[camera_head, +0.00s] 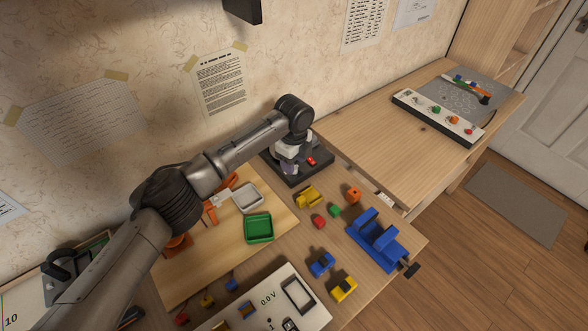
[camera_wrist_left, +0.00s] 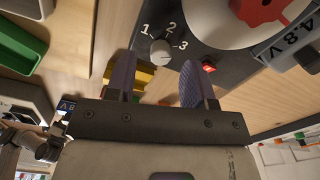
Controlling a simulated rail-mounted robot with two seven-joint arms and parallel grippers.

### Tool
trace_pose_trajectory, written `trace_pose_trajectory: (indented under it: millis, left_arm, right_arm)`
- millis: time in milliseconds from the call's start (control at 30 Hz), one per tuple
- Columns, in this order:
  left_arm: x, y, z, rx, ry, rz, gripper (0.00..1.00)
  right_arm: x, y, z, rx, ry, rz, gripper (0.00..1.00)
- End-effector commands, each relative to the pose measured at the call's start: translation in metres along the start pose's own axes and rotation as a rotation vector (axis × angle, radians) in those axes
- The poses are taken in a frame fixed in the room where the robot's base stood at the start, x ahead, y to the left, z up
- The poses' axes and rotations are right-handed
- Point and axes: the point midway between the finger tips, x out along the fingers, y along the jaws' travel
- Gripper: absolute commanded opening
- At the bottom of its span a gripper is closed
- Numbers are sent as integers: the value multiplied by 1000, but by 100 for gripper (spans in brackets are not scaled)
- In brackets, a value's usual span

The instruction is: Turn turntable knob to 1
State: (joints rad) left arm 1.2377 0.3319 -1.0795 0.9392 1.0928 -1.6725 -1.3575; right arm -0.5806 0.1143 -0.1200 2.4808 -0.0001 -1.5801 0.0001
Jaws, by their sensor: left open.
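The turntable has a dark base (camera_head: 318,172), which also shows in the left wrist view (camera_wrist_left: 226,62), with a pale round platter (camera_wrist_left: 213,22). Its small white knob (camera_wrist_left: 161,51) stands by the printed marks 1, 2 and 3; I cannot tell which mark it points to. My left gripper (camera_wrist_left: 158,82) is open, its two purple fingers on either side of the space just below the knob in the wrist picture. It is not closed on the knob. In the head view my left gripper (camera_head: 290,166) is over the turntable, hiding the knob. My right gripper is not in view.
A red lit switch (camera_wrist_left: 209,67) sits right of the knob, close to a finger. A 4.8 V display (camera_wrist_left: 289,46) is at the right. Nearby are a green tray (camera_head: 258,228), a yellow block (camera_head: 307,196) and a blue vise (camera_head: 378,244). The right tabletop (camera_head: 385,135) is mostly clear.

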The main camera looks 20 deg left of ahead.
Motion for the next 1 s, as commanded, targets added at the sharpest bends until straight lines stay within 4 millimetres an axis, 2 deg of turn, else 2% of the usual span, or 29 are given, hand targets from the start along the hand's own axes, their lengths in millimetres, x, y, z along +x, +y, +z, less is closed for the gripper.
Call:
trace_pose_trajectory:
  millis: [33, 200, 633, 1000]
  left_arm:
    - [8, 0, 0, 0, 0, 1, 49]
    - [19, 0, 0, 0, 0, 0, 49]
    - [22, 0, 0, 0, 0, 0, 48]
    - [22, 0, 0, 0, 0, 0, 12]
  right_arm:
    - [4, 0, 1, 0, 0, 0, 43]
    - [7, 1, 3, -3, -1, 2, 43]
    - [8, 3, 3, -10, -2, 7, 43]
    - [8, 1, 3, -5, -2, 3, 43]
